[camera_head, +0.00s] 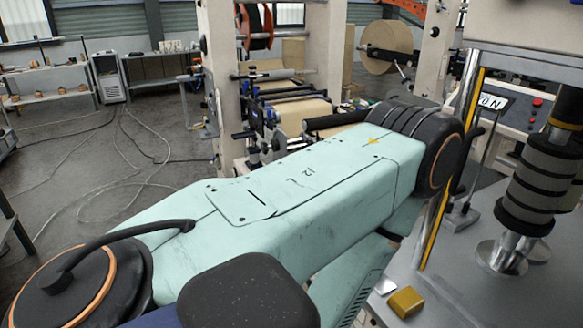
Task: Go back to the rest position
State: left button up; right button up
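Neither of my grippers shows in the head view, so I cannot see whether they are open or shut. A large mint-green jointed link with black round joints crosses the foreground from lower left to upper right. I cannot tell whose it is. It hides part of the floor and the lower machine. A brass-coloured block (406,302) and a small silver block (385,286) sit on a grey metal surface (465,285) at the lower right.
A machine frame (220,80) with rollers and kraft paper (300,112) stands behind. A kraft roll (387,46) hangs further back. A black ribbed column (540,185) and control panel (505,103) stand right. Cables (140,150) lie on the open floor at left.

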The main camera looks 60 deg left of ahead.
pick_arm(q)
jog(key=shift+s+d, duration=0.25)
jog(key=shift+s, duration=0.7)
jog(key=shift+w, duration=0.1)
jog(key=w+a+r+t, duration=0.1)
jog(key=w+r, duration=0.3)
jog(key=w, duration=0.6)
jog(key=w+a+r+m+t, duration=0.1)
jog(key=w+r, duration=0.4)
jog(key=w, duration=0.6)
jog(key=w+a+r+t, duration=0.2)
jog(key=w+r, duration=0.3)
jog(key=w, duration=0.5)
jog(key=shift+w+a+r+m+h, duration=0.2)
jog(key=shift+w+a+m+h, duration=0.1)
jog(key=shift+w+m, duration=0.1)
